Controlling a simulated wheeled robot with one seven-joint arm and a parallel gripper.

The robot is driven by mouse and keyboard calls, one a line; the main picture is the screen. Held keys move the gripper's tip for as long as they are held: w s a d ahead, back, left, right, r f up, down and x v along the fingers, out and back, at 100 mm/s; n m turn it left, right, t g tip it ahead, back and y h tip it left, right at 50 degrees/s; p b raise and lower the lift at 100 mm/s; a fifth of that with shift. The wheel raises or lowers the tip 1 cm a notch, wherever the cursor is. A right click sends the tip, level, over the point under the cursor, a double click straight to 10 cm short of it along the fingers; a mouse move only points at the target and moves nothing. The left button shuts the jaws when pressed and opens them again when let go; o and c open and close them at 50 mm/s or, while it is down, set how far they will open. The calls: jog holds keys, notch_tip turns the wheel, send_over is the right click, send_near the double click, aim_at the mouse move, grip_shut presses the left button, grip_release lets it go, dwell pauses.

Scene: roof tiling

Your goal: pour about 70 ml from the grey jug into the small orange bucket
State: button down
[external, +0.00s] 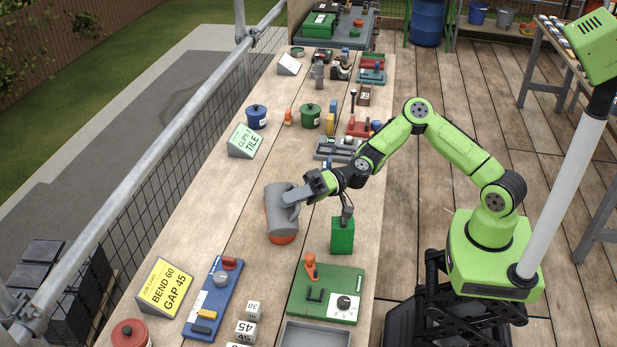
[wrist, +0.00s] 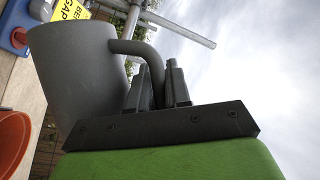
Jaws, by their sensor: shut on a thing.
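My gripper (external: 318,184) is shut on the handle of the grey jug (external: 281,205). The wrist view shows the two fingers (wrist: 160,84) closed around the curved handle, with the jug's body (wrist: 78,85) to their left. The jug is off the bench and looks tilted. The small orange bucket (external: 283,239) is just below the jug in the external view and mostly hidden by it. Part of the bucket (wrist: 12,140) shows at the lower left of the wrist view. I see no liquid or stream, and the contents of both are hidden.
A yellow job card (external: 168,286) reads BEND 60, GAP 45. A blue tool board (external: 213,300) and a green board with an orange lever (external: 326,292) lie nearer. A blue pot (external: 256,118) and a green pot (external: 310,117) stand farther back. Bare bench lies left of the jug.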

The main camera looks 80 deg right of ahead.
jog(key=shift+w+d+r+m+p, duration=0.1)
jog(key=shift+d+r+m+p, duration=0.2)
jog(key=shift+d+r+m, duration=0.15)
jog(key=shift+r+m, duration=0.1)
jog(key=shift+m, duration=0.15)
jog(key=shift+s+d+r+t+y, duration=0.1)
jog(key=shift+s+d+t+y, duration=0.15)
jog(key=shift+s+t+y, duration=0.1)
jog(key=shift+s+d+r, duration=0.1)
jog(key=shift+s+d, duration=0.05)
jog(key=shift+d, duration=0.05)
dwell(0.3)
jog(key=shift+d, duration=0.1)
jog(key=shift+d+m, duration=0.25)
jog(key=shift+m, duration=0.15)
jog(key=shift+d+m+t+b, duration=0.3)
jog(key=shift+d+m+t, duration=0.05)
jog(key=shift+d+m, duration=0.2)
dwell(0.6)
